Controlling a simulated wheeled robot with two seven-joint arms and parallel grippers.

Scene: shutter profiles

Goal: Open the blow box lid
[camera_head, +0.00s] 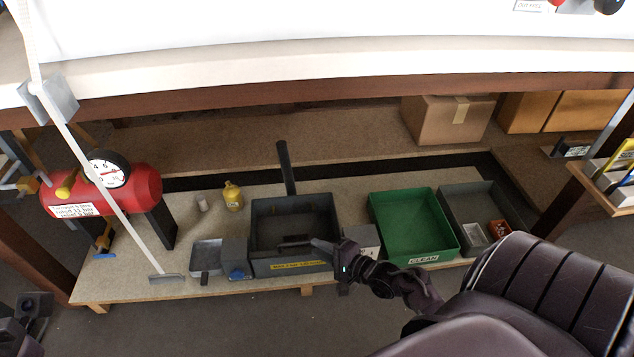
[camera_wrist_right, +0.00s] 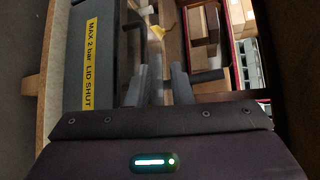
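The blow box (camera_head: 292,268) is a dark grey box on the low bench, with a yellow label on its front. Its framed top looks shut, and a dark bar handle (camera_head: 293,242) lies along the front edge. My right gripper (camera_head: 325,246) is at the right end of that handle, coming in from the right. In the right wrist view the two fingers (camera_wrist_right: 165,88) stand apart with a gap between them; I cannot tell whether they touch the handle. The yellow label (camera_wrist_right: 90,60) there reads "MAX 2 bar LID SHUT". A dark part at the lower left looks like my left gripper (camera_head: 32,308), mostly cut off.
A black post (camera_head: 286,168) rises behind the box. A green tray (camera_head: 375,215) marked "CLEAN" and a grey tray (camera_head: 497,191) stand to the right. A red tank (camera_head: 133,185) with a gauge, a yellow bottle (camera_head: 233,196) and a small metal tray (camera_head: 206,256) are to the left.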

